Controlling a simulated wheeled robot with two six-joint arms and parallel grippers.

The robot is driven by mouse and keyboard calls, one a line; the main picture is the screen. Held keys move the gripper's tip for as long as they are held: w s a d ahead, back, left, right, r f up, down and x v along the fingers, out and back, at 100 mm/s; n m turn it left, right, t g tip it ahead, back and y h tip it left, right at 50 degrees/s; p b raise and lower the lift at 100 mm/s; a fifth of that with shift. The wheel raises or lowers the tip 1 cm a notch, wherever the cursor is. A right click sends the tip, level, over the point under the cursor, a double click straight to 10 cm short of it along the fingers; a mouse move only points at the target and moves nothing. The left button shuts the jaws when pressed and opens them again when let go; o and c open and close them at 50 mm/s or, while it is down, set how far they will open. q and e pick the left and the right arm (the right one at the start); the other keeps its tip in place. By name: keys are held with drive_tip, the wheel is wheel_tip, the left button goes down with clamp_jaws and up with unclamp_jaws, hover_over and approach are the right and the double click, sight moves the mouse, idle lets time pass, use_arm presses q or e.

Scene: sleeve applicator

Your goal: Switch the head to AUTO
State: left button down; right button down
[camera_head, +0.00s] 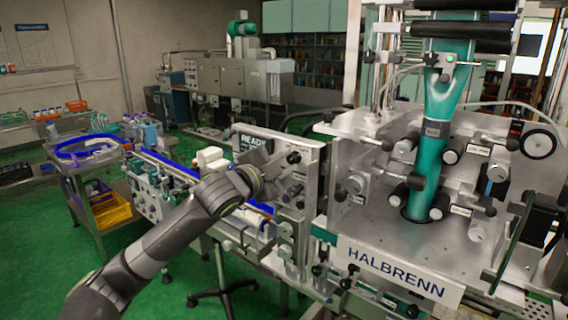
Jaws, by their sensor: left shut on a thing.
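The sleeve applicator (465,255), a large silver machine marked HALBRENN, fills the right side. An upright metal panel (310,165) with several small dark knobs stands at its left end. My left arm comes in from the lower left and my left gripper (282,167) is at this panel. It is shut on a small dark knob (294,157) at the panel's upper part. The fingers partly hide the knob, and its setting and any AUTO label are too small to read. My right gripper is not in view.
A conveyor with blue edging (168,165) runs back to the left. A cart with a yellow bin (108,212) stands at the left. Green floor (45,255) is open at the lower left.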

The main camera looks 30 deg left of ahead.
use_arm(q)
drive_tip(key=c, duration=1.2)
unclamp_jaws()
drive_tip(key=shift+s, duration=0.1)
drive_tip(key=s+a+p, duration=0.1)
drive_tip(key=s+p, duration=0.9)
drive_tip(key=s, duration=0.7)
drive_tip(key=shift+a, duration=0.2)
